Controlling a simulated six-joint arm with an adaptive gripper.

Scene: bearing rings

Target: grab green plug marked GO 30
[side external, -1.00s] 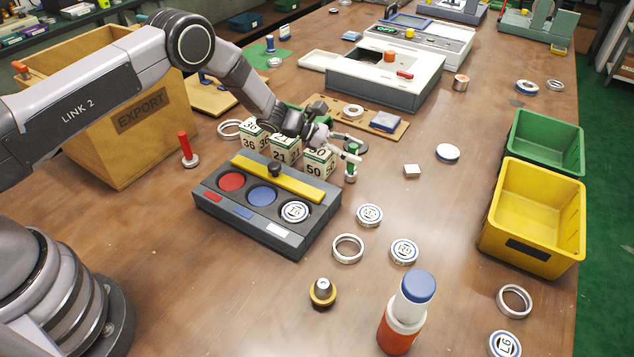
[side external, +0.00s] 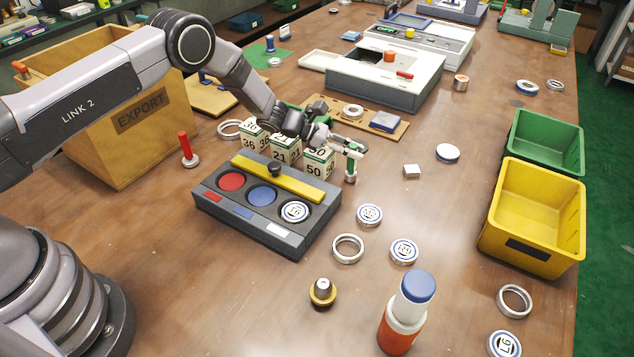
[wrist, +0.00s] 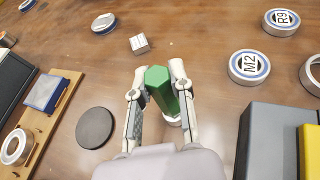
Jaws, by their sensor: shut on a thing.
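The green plug (wrist: 160,88) stands between the two fingers of my gripper (wrist: 156,80) in the wrist view, with a pale round base just under it. The fingers are shut on its green upper part. No GO 30 marking can be read on it. In the side view the plug (side external: 350,166) shows small at my gripper (side external: 352,150), right of the white boxes marked 50. The plug looks upright, its base on or very near the table.
White-and-green number boxes (side external: 319,164) stand left of my gripper. A grey tray (side external: 290,240) with coloured discs lies in front. A black disc (wrist: 95,128) lies beside the gripper. Loose rings (side external: 348,248) and a small white block (side external: 411,171) lie to the right.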

